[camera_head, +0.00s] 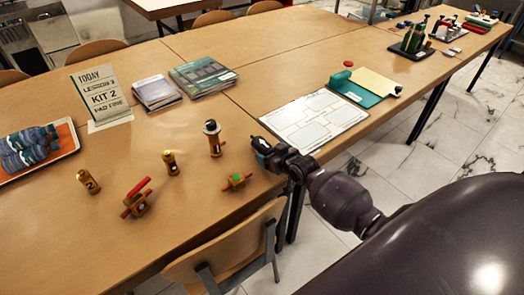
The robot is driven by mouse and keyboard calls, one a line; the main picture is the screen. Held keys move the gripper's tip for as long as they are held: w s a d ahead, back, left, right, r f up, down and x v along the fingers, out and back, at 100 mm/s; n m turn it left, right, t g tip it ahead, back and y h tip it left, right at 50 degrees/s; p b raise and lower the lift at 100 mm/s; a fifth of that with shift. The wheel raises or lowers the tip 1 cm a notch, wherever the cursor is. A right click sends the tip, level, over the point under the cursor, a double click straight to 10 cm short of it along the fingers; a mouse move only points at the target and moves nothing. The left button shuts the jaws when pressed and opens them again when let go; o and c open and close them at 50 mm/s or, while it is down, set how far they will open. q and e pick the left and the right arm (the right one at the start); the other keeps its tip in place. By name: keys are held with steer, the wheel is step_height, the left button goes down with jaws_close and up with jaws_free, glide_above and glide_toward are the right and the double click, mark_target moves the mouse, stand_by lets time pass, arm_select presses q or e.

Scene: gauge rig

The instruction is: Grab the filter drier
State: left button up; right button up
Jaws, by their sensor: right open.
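Several small brass fittings stand or lie on the near part of the wooden table. A short upright brass cylinder with a dark mark (88,181) is at the left and may be the filter drier; I cannot tell for certain. Right of it are a fitting with a red lever (137,203), a slim upright fitting (171,164), a taller one with a dark and white top (213,140) and a low one with a green top (237,181). My right gripper (258,146) is open, to the right of the taller fitting and apart from it. My left gripper is out of view.
A chair (225,248) stands at the near edge. Bare table surrounds the fittings.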

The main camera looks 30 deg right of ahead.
steer(key=shift+w, duration=0.15)
steer(key=shift+c, duration=0.5)
steer(key=c, duration=1)
